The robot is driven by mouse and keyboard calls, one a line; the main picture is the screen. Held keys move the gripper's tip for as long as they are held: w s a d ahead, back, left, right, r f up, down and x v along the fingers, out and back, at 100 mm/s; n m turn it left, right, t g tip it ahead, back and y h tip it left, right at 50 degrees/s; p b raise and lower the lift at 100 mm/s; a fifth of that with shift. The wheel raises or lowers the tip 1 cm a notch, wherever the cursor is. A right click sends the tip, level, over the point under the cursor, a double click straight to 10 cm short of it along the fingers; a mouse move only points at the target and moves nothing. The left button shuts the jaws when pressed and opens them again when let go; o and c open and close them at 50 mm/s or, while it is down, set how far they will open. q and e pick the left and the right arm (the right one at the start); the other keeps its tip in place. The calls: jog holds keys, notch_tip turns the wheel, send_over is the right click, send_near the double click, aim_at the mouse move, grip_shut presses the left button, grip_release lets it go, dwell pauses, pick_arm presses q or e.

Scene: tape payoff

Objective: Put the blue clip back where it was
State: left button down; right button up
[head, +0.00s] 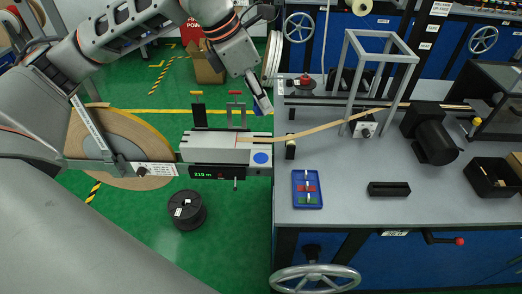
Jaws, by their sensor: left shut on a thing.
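My left gripper (262,104) reaches down from the top, above the right end of the grey tape guide block (215,142). It is shut on a small blue thing that looks like the blue clip (258,110), mostly hidden by the fingers. The clip is above the block's right end; I cannot tell whether it touches anything. A blue tray (307,203) lies on the grey bench to the right, with red and green pieces in its lower part. Its top part looks blue with a pale mark; I cannot tell what lies there. My right gripper is out of view.
A tan tape (315,128) runs from the block to the metal frame (390,85). A large tape reel (122,150) stands left. A black block (389,189), a motor (432,140) and a black bin (492,180) sit on the bench. Its front middle is clear.

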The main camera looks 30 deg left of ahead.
aim_at(266, 156)
pick_arm(q)
notch_tip(266, 156, down, 16)
jog(key=shift+r, duration=0.25)
dwell(0.3)
jog(key=shift+f, duration=0.2)
jog(key=c, duration=1.9)
grip_release()
jog(key=shift+r, duration=0.1)
jog(key=shift+a+r, duration=0.15)
jog(key=shift+r, duration=0.4)
jog(key=v, duration=1.1)
jog(key=shift+s, duration=0.15)
